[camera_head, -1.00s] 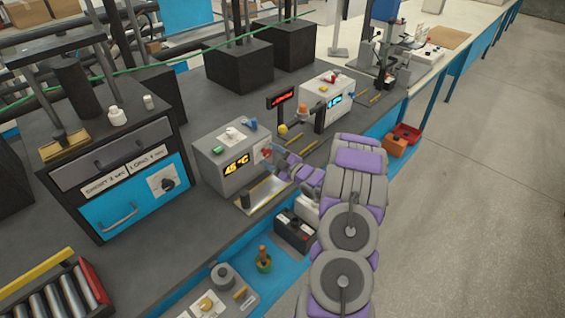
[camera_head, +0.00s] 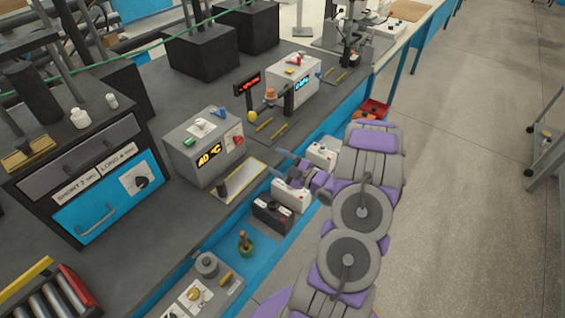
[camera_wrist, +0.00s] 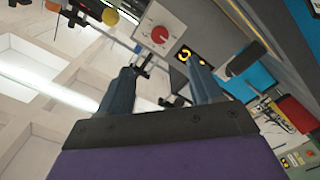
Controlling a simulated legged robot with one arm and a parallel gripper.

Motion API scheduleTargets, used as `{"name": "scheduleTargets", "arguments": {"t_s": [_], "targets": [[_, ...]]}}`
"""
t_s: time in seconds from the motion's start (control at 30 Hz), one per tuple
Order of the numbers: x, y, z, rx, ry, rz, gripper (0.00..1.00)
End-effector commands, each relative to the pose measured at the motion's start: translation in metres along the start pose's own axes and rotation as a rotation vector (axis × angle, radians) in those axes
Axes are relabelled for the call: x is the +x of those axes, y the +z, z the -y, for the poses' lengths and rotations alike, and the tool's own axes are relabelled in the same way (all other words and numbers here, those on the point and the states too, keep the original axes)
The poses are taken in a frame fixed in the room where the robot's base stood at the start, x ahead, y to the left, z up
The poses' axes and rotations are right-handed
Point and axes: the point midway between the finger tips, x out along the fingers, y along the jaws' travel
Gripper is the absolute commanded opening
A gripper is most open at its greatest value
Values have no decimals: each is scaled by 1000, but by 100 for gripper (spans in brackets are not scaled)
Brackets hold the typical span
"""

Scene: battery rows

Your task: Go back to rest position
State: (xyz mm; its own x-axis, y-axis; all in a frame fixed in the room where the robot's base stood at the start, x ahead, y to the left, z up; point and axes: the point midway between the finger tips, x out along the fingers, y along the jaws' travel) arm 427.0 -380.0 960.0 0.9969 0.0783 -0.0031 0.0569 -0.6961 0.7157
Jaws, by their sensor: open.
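My gripper (camera_head: 281,163) is open and empty at the end of my purple and grey arm. Its two blue fingers stand apart in the wrist view (camera_wrist: 160,75), with nothing between them. In the head view it is over the blue front ledge (camera_head: 262,262), close above a white battery (camera_head: 290,196); I cannot tell if they touch. The grey heater box (camera_head: 203,146) with a yellow "40 °C" display stands on the bench to the left, apart from the gripper. Its red knob (camera_head: 238,141) also shows in the wrist view, beyond the fingers.
A black battery (camera_head: 272,213) and another white battery (camera_head: 321,153) are near the gripper. A dark bench (camera_head: 150,232) carries a blue-fronted cabinet (camera_head: 110,195) and a second display box (camera_head: 293,82). Open concrete floor (camera_head: 460,200) lies on the right.

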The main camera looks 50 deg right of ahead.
Motion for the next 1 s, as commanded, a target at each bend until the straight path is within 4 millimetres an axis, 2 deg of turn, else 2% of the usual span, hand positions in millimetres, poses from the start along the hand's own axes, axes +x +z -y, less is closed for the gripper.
{"name": "scheduleTargets", "arguments": {"t_s": [0.2, 0.8, 0.87, 1.0], "targets": [[-11, 0, 0, 0, 0, 1, 65], [-11, 0, 0, -1, -1, 0, 65], [-9, 0, 0, -4, -8, 8, 65], [8, 2, -3, -28, -73, 85, 65]]}}
